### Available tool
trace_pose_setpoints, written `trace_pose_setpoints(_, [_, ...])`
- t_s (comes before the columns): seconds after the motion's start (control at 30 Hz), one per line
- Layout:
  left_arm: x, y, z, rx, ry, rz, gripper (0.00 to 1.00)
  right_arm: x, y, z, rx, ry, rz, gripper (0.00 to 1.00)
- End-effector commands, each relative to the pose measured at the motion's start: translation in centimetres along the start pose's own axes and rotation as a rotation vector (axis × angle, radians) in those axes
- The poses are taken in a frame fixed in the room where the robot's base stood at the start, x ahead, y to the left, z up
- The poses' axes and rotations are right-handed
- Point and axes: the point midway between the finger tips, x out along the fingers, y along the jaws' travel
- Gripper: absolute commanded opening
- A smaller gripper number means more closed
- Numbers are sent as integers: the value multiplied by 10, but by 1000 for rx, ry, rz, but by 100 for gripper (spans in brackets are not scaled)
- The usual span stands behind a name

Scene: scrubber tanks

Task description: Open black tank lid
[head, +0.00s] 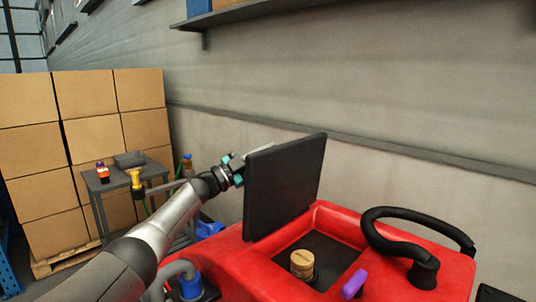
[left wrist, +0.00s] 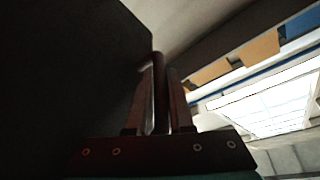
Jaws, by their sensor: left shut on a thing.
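The black tank lid (head: 285,186) stands raised, close to upright, on the red scrubber (head: 340,225) in the head view. Below it the dark tank top (head: 325,256) shows with a tan round cap (head: 302,262) on it. My left gripper (head: 236,168) is at the lid's upper left side, partly hidden behind it. In the left wrist view the lid (left wrist: 75,70) fills the left side, and the two fingers (left wrist: 158,105) are closed around a thin dark edge beside it. My right gripper is in neither view.
A black curved handle (head: 420,235) and a purple piece (head: 354,283) are on the scrubber's right. A small grey table (head: 125,178) with bottles stands at left, before stacked cardboard boxes (head: 85,130). A grey wall (head: 400,100) runs behind the scrubber.

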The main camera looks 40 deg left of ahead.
Motion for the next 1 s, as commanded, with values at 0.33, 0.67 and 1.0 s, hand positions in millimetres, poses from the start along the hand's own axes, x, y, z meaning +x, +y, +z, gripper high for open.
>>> trace_pose_setpoints(0.33, [0, 0, -1, 1, 1, 0, 48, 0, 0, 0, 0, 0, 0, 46])
trace_pose_setpoints(0.67, [-2, 0, 0, 1, -1, 1, 50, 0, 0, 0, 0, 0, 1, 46])
trace_pose_setpoints(1.0, [-33, 2, 2, 2, -3, 4, 50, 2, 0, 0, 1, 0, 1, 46])
